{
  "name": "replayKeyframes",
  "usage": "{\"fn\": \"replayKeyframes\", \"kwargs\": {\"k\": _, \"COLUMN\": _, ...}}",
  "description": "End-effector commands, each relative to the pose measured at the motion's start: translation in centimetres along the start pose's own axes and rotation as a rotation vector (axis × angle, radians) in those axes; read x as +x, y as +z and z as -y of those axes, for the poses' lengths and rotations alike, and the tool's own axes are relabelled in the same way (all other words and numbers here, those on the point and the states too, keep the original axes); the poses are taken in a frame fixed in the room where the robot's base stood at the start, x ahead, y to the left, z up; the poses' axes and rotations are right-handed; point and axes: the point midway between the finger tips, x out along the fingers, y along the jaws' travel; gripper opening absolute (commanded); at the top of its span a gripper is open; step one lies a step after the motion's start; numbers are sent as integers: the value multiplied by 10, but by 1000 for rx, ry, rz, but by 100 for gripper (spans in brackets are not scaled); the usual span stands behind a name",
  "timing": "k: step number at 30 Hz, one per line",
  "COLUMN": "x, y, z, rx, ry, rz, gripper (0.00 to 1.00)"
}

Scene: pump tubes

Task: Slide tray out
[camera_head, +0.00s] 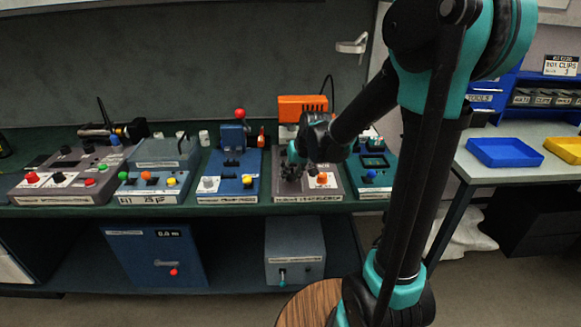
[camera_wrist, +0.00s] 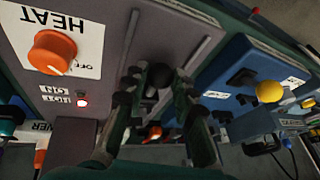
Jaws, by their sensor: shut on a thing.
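The grey heater unit (camera_head: 308,196) stands on the bench in the head view, with an orange housing (camera_head: 302,103) at its back. In the wrist view its panel (camera_wrist: 88,18) carries an orange HEAT knob (camera_wrist: 52,52) and a lit red light (camera_wrist: 82,102). My gripper (camera_head: 292,168) is over the left part of this unit. In the wrist view my gripper (camera_wrist: 160,92) has its fingers on both sides of a black ball knob (camera_wrist: 159,75), shut on it. The knob sits between two straight grey rails. I cannot make out the tray's body; my fingers hide part of this area.
Other control boxes line the bench further left. A side table at right holds a blue tray (camera_head: 500,152) and a yellow tray (camera_head: 565,148).

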Motion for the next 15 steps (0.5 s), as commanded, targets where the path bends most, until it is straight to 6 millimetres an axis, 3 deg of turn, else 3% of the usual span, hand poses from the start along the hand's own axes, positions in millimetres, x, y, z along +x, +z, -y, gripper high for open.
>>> {"fn": "replayKeyframes", "kwargs": {"k": 7, "x": -17, "y": 44, "z": 10, "rx": -1, "ry": -2, "rz": -1, "gripper": 0}}
{"fn": "replayKeyframes", "kwargs": {"k": 15, "x": -22, "y": 59, "z": 13, "rx": 0, "ry": -1, "rz": -2, "gripper": 0}}
